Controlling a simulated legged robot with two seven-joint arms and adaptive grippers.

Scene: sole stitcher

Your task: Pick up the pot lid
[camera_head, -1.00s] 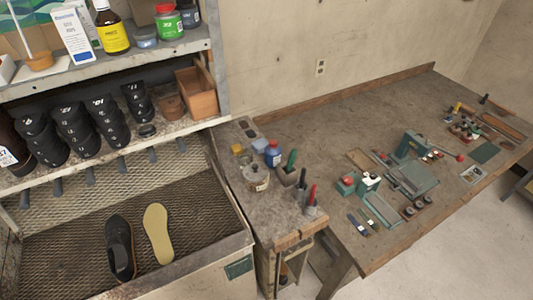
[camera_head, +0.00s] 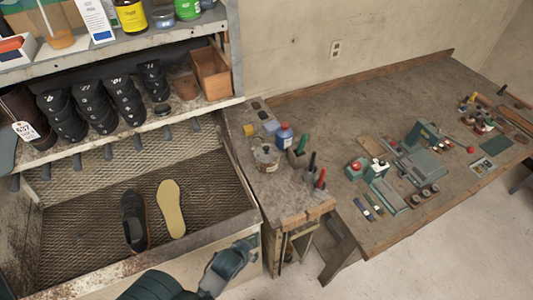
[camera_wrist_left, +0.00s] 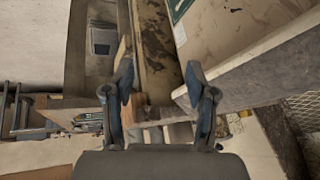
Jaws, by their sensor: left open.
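A small metal pot (camera_head: 266,161) with a lid (camera_head: 266,152) on top stands on the near end of the workbench, right of the mesh-lined tray. My left gripper (camera_head: 243,250) enters at the bottom of the head view, below and in front of the pot and apart from it. In the left wrist view my left gripper (camera_wrist_left: 160,88) has its two fingers spread with nothing between them. I cannot make out the pot or lid in that view. My right gripper is not in view.
A blue bottle (camera_head: 285,135) and holders with red, green and black-handled tools (camera_head: 320,180) stand close beside the pot. A black shoe (camera_head: 134,220) and a tan insole (camera_head: 171,209) lie in the tray. A shelf (camera_head: 120,135) holds several black shoe forms.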

